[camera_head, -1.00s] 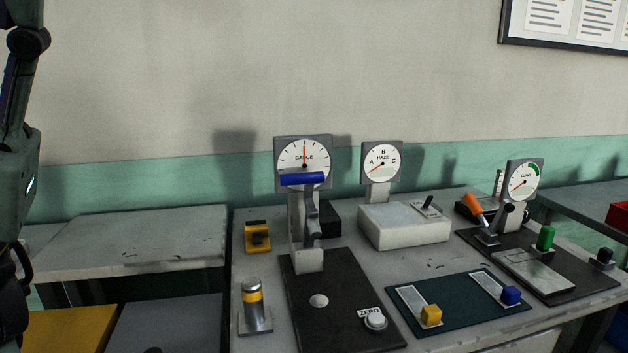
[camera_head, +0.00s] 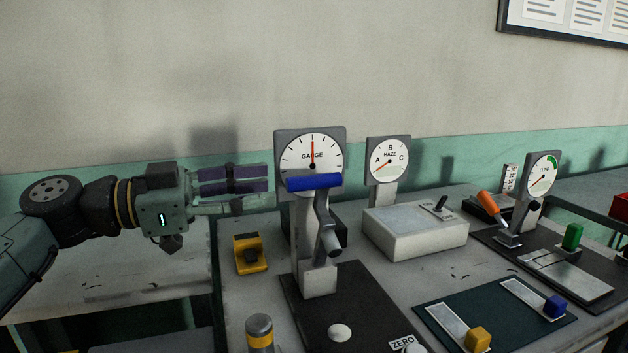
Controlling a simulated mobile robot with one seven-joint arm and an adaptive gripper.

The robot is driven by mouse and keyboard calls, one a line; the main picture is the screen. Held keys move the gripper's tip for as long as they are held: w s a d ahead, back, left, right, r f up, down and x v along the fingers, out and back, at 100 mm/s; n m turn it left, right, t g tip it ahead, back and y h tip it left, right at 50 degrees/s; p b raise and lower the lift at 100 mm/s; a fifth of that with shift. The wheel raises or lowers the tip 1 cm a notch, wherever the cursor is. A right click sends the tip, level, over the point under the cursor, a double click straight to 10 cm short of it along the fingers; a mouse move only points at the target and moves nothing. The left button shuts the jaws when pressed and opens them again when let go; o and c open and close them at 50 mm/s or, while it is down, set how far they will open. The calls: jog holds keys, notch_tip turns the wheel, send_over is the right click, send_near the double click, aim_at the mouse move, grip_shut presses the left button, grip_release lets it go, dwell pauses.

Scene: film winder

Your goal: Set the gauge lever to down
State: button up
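The gauge (camera_head: 312,152) is a white dial on a grey post, with its red needle pointing straight up. Its lever has a blue crossbar handle (camera_head: 314,183) just below the dial. A grey lever arm (camera_head: 326,222) runs down from the handle to the side of the post, so the lever stands raised. My gripper (camera_head: 266,188) reaches in from the left, its fingers pointing right toward the blue handle. It appears a little left of the handle in the picture and holds nothing visible. The finger gap is unclear from this angle.
A black base plate (camera_head: 345,290) with a round button lies under the gauge. A yellow block (camera_head: 250,255) and a yellow-banded post (camera_head: 260,332) stand left. The HAZE dial box (camera_head: 415,232), a green slider panel (camera_head: 495,315) and an orange-handled lever (camera_head: 490,203) are at right.

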aim_at(318, 182)
jog(key=p+x, duration=0.1)
jog(key=x, duration=0.8)
jog(key=shift+a, duration=0.1)
jog(key=shift+c, duration=0.4)
grip_shut()
